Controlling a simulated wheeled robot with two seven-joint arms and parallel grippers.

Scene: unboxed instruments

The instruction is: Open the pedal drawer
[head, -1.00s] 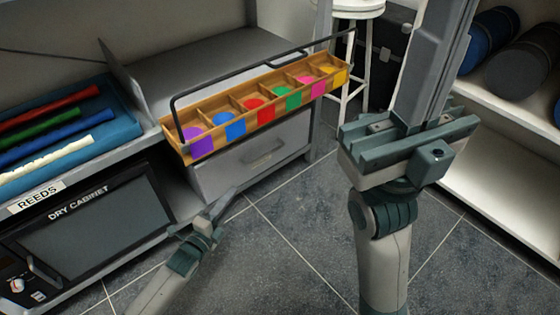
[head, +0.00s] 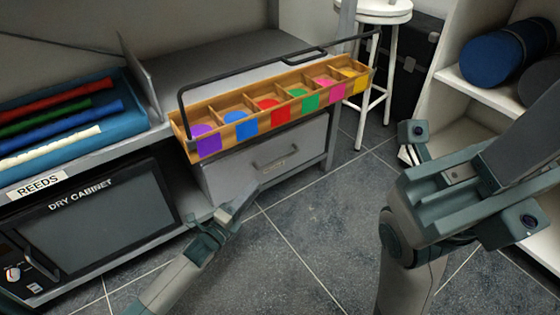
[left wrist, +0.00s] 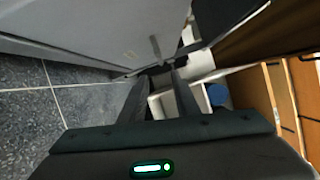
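The pedal drawer is the grey drawer (head: 262,165) under the grey cabinet top, with a bar handle (head: 275,155) on its front. It looks shut. My left gripper (head: 250,192) is just below and in front of the handle, apart from it. In the left wrist view its two fingers (left wrist: 163,72) stand a narrow gap apart with nothing held, and the grey drawer front (left wrist: 110,35) fills the upper left. My right gripper (head: 490,175) is at the right, large and close; its fingertips run out of the frame.
A wooden tray with coloured compartments (head: 184,131) and a black carrying handle sits above the drawer. The dry cabinet (head: 95,225) and a blue tray of reeds (head: 135,120) are at left. A white stool (head: 385,12) and shelf with blue rolls (head: 490,58) stand right. Floor ahead is clear.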

